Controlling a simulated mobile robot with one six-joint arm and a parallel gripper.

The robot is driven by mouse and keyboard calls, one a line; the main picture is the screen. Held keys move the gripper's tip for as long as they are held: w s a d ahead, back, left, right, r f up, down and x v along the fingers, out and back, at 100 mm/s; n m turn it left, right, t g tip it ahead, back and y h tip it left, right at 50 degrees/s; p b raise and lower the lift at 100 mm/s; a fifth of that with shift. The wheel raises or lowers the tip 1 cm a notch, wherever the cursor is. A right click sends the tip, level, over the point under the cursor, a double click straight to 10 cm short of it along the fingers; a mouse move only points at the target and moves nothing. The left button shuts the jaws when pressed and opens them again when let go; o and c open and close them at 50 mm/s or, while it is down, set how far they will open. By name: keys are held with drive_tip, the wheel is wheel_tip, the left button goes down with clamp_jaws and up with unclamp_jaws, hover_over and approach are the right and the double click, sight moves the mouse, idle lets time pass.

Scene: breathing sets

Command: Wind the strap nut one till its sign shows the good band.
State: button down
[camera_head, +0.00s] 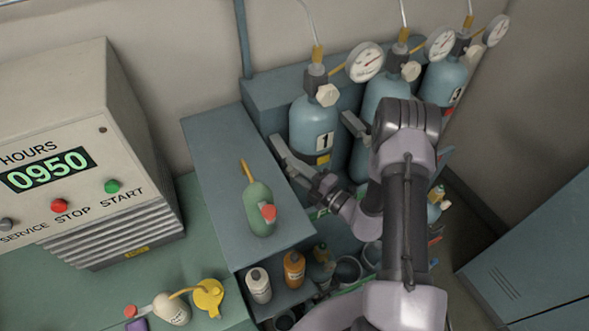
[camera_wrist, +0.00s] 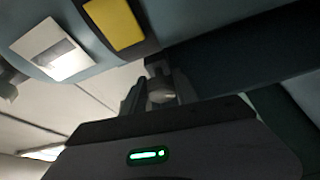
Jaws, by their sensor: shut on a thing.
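Blue cylinder one (camera_head: 308,125) stands in the rack with a white label marked 1 (camera_head: 324,141). Just below the label is a yellow patch (camera_head: 323,159) on a dark band. In the wrist view the yellow patch (camera_wrist: 113,23) and the pale label (camera_wrist: 52,46) are close above my gripper. My gripper (camera_wrist: 160,88) is shut on a small round grey piece, apparently the strap nut (camera_wrist: 160,94). In the head view my gripper (camera_head: 309,176) is low in front of cylinder one, and the nut is hidden. I cannot tell whether the yellow patch is the nut's sign.
Cylinders two (camera_head: 382,95) and three (camera_head: 444,78) stand to the right, partly behind my arm. A green bottle (camera_head: 260,209) lies on the grey-blue bench left of my gripper. Small bottles (camera_head: 258,285) stand below. A machine reading 0950 (camera_head: 48,170) is at far left.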

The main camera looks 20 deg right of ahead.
idle(0.3)
drive_tip(key=c, duration=0.9)
unclamp_jaws()
drive_tip(key=shift+c, duration=0.2)
drive_tip(key=shift+s+d, duration=0.1)
drive_tip(key=p+v, duration=0.1)
drive_tip(key=v, duration=1.6)
